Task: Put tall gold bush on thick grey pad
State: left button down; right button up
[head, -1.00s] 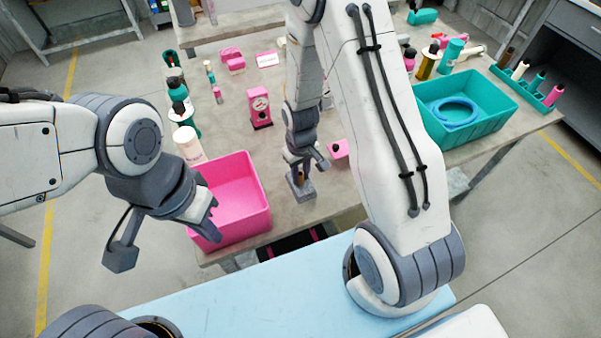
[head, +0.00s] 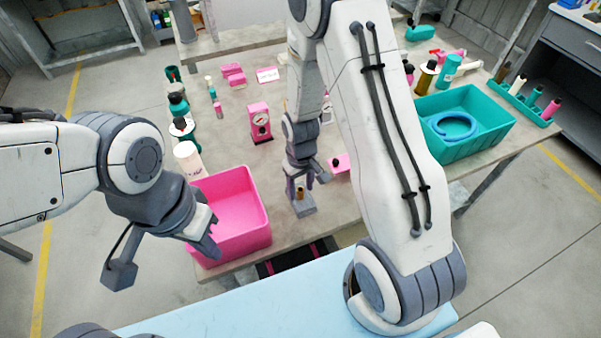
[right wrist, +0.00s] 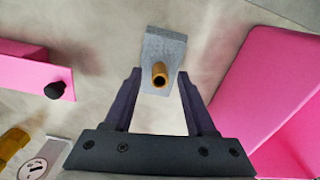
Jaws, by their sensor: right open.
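The gold bush (right wrist: 161,75) stands upright on the grey pad (right wrist: 163,45) in the right wrist view, near the pad's end closest to my gripper. In the head view the gold bush (head: 300,192) and the grey pad (head: 304,208) sit near the table's front edge, partly hidden by my right gripper (head: 304,187). My right gripper is open, its fingers (right wrist: 160,80) on either side of the bush, with gaps showing on both sides. My left gripper (head: 211,234) is empty and looks open, at the front left corner of the pink bin.
The pink bin (head: 262,239) stands just left of the pad. A pink block with a black knob (head: 340,163) is close on the right. A pink gauge (head: 259,122) stands behind. A teal bin (head: 483,148) holding a blue ring (head: 453,125) is at right.

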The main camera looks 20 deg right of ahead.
aim_at(301, 190)
notch_tip(301, 190, up, 10)
jog(key=s+a+r+n, duration=0.1)
jog(key=s+a+r, duration=0.2)
jog(key=s, duration=0.3)
jog(key=s+a+r+n, duration=0.2)
jog(key=s+a+r, duration=0.2)
jog(key=s+a, duration=0.1)
jog(key=s+a+r+n+y, duration=0.1)
jog(key=s+a+r, duration=0.3)
jog(key=s, duration=0.4)
jog(key=shift+a+r+n+b, duration=0.15)
jog(key=shift+a+n+b, duration=0.15)
jog(key=shift+n, duration=0.3)
